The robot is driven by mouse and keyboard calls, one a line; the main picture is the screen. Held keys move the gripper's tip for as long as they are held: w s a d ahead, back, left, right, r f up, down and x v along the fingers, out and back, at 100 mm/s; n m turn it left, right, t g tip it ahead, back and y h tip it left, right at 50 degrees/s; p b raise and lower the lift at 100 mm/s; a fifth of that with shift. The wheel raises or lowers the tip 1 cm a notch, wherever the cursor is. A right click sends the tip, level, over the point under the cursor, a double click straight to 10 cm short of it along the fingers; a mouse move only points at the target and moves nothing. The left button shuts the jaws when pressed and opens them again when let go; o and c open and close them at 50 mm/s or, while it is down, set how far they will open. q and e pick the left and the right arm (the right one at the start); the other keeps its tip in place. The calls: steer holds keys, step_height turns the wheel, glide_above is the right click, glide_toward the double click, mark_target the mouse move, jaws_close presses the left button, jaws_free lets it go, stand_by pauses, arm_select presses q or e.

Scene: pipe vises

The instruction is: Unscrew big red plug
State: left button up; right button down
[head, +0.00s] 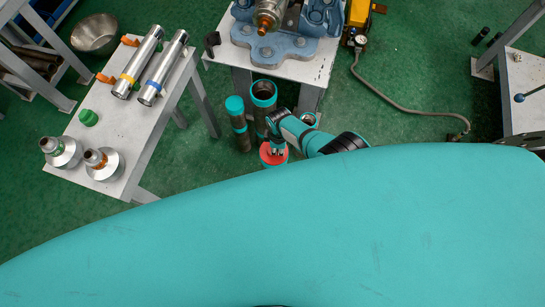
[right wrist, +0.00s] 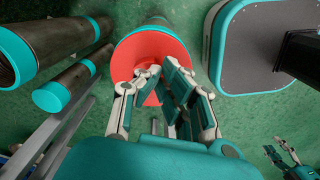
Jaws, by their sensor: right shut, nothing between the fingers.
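The big red plug (right wrist: 145,48) is a wide red disc on the end of an upright pipe, and it fills the upper middle of the right wrist view. In the head view the red plug (head: 267,159) shows partly, just above the edge of my teal body. My right gripper (right wrist: 163,82) is shut and empty, its fingertips in front of the plug's middle. They hide the plug's centre, and I cannot tell whether they touch it. What looks like my left gripper (right wrist: 285,155) shows small at the lower right; its finger state is unclear.
Capped pipes (head: 238,122) stand close left of the plug, with an open teal-rimmed pipe (head: 263,92) behind. A vise (head: 285,45) sits on a table at the back. A side table (head: 118,130) holds cylinders and fittings.

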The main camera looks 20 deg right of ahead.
steer(key=c, duration=1.7)
jaws_free()
steer(key=shift+r, duration=0.15)
step_height(320, 180, up, 2)
steer(key=shift+r+p, duration=0.1)
steer(key=shift+p, duration=1.05)
